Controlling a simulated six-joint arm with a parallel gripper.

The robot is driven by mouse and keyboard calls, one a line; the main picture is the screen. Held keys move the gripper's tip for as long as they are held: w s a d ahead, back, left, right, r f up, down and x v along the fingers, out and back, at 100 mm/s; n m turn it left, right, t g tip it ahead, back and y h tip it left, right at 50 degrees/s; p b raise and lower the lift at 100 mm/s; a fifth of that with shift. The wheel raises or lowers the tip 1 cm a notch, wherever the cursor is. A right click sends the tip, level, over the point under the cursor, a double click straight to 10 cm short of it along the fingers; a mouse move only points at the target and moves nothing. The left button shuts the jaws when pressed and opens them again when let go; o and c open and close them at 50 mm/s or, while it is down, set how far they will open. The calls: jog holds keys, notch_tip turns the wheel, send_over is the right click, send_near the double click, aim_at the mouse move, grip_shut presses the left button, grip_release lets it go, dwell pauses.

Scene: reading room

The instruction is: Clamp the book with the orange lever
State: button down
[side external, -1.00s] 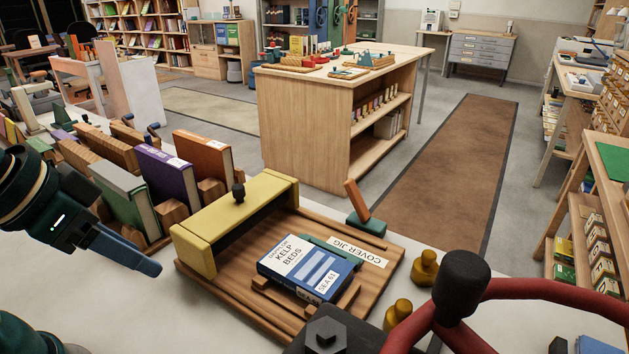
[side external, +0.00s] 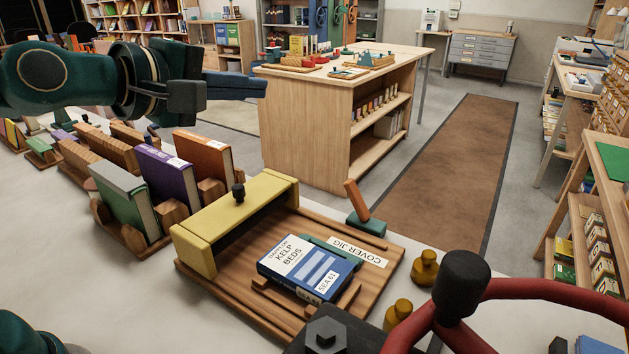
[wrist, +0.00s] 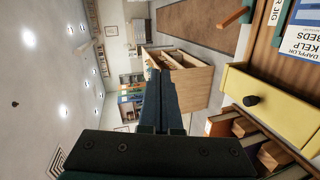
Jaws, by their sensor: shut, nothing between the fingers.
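The blue book (side external: 307,267) labelled "Kelp Beds" lies flat on the wooden cover jig (side external: 225,296), against low wooden and green stops. The orange lever (side external: 356,198) leans up from a green block at the jig's far right edge, beside the book and apart from it. The lever also shows at the top of the wrist view (wrist: 233,17). A yellow bridge (side external: 235,222) with a black knob spans the jig's left side. My gripper (side external: 264,88) is shut and empty, high above the book row, up and left of the jig.
Green, purple and orange books (side external: 203,165) stand in wooden holders left of the jig. Brass knobs (side external: 425,268) stand at its right. A red wheel with a black knob (side external: 461,292) fills the near right. A wooden bench (side external: 310,130) stands behind. Air above the jig is clear.

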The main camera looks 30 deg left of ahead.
jog(key=w+n+t+y, duration=0.1)
jog(key=w+n+y, duration=0.1)
jog(key=w+n, duration=0.4)
jog(key=n+y, duration=0.3)
jog(key=n, duration=0.2)
send_near(357, 200)
jog(key=shift+g, duration=0.3)
jog(key=a+r, duration=0.1)
jog(key=s+a+r, duration=0.1)
jog(key=a, duration=0.1)
jog(key=shift+s+a, duration=0.1)
jog(key=shift+a, duration=0.1)
jog(key=shift+s+d+f, duration=0.1)
jog(key=shift+d+f, duration=0.1)
jog(key=shift+r, duration=0.1)
jog(key=shift+x, duration=5.05)
